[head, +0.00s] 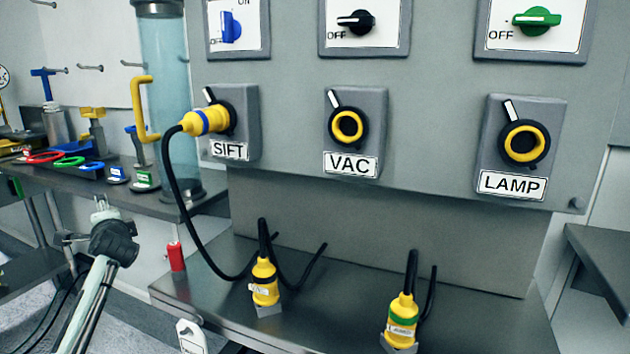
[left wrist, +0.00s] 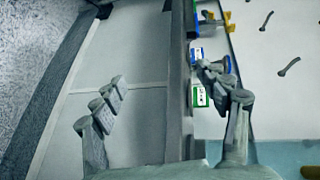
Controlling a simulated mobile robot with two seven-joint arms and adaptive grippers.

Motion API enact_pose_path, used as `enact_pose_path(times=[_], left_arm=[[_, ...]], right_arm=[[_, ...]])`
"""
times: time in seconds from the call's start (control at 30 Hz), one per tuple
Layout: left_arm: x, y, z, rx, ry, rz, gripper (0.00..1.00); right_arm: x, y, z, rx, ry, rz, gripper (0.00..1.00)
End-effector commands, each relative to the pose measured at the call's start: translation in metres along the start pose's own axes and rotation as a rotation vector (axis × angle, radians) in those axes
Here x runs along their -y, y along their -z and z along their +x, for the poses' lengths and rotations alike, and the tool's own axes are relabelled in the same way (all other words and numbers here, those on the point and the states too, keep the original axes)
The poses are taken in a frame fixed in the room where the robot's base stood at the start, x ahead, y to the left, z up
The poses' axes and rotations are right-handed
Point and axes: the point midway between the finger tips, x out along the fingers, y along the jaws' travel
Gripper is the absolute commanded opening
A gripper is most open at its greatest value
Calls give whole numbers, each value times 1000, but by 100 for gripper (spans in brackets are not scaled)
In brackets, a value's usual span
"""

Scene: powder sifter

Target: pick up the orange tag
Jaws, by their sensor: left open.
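I cannot make out an orange tag in either view. On the left bench, a blue-topped tag (head: 117,174) and a green-topped tag (head: 144,180) stand near its front edge. In the left wrist view the blue tag (left wrist: 196,55) and green tag (left wrist: 201,96) show near the right finger, which covers part of that area. My left gripper (head: 100,207) is in front of and below the bench edge, apart from the tags. Its fingers (left wrist: 163,98) are spread with nothing between them. My right gripper is not in view.
The left bench (head: 185,207) also holds red (head: 44,157), green and blue ring-handled items and a clear column (head: 165,85). A grey panel has a yellow plug (head: 208,121) in SIFT. Two yellow plugs (head: 264,285) (head: 402,322) stand on the lower shelf, with a red cylinder (head: 175,256).

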Motion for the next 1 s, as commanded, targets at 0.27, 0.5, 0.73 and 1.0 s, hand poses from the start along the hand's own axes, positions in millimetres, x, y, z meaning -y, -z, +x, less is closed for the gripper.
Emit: enact_pose_path(times=[0.27,0.5,0.73,1.0], left_arm=[[36,9,-1,-23,83,23,74],[43,11,-1,-27,101,28,74],[42,11,-1,-27,100,27,74],[19,5,0,-13,46,14,74]], right_arm=[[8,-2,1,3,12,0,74],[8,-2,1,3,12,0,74],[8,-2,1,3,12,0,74],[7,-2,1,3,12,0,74]])
